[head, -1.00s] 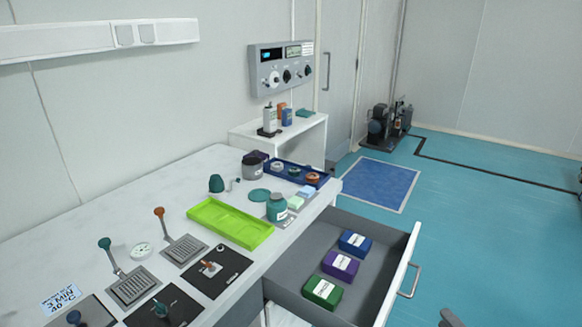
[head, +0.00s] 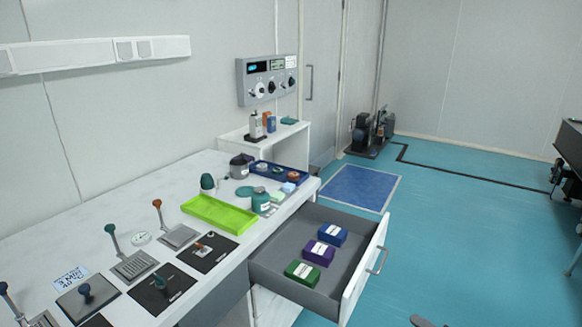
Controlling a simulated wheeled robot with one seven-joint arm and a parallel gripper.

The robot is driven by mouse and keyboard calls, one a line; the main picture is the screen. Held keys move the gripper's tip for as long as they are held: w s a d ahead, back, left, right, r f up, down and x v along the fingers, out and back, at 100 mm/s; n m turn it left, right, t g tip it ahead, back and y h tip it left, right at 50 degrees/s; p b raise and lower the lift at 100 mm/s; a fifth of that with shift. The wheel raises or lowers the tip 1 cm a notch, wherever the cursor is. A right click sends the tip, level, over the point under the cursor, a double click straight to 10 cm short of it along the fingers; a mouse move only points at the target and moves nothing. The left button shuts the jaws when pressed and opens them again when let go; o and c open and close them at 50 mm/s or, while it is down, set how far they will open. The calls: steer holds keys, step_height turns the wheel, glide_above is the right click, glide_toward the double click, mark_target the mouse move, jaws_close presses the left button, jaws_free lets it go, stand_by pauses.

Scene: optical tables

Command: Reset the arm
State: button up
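I cannot make out my gripper in the head view. A small grey piece (head: 421,321) shows at the bottom edge, right of the drawer; too little shows to tell what it is. The drawer (head: 268,252) under the white bench (head: 118,193) stands open. Inside it lie a blue box (head: 333,235), a purple box (head: 319,252) and a green box (head: 301,273), apart from one another.
On the bench are a lime green tray (head: 210,213), a dark blue tray (head: 294,172) holding small items, a teal jar (head: 261,200) and several levers on plates. A control panel (head: 266,78) hangs on the wall. The turquoise floor (head: 460,220) at right is largely clear.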

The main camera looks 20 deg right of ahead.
steer(key=a+r+n+g+y+p, duration=0.1)
steer(key=a+r+n+g+p, duration=0.2)
steer(key=a+r+n+g, duration=0.45)
steer(key=a+r+n+g+p, duration=0.2)
steer(key=a+r+n+g, duration=0.15)
steer(key=a+r, duration=0.8)
steer(key=s+a+r+n+t+h+p, duration=0.2)
steer(key=s+a+r+n+h+p, duration=0.1)
steer(key=s+a+r, duration=0.9)
steer(key=s+r+p, duration=0.1)
steer(key=s, duration=0.2)
steer(key=shift+r, duration=0.2)
